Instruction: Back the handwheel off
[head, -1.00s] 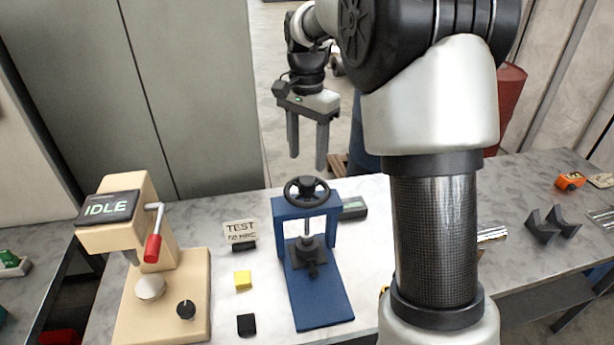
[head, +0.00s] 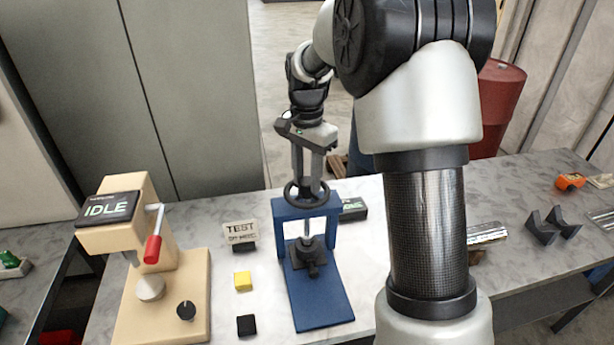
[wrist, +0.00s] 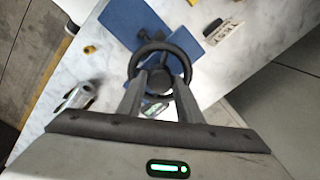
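The black handwheel (head: 306,205) sits on top of a blue press frame (head: 318,300), with its spindle running down to a dark clamp block (head: 309,256). My gripper (head: 308,180) points down right over the wheel, its two fingers apart. In the wrist view the fingertips (wrist: 161,85) lie on either side of the wheel's hub and overlap the near part of the wheel (wrist: 160,45). I cannot tell whether they touch it or how deep they reach.
A beige tester (head: 195,265) with an IDLE display and a red-handled lever stands to the left. A TEST sign (head: 241,231), a yellow cube (head: 243,281) and a black cube (head: 246,325) lie between them. Black V-blocks (head: 552,225) are at right.

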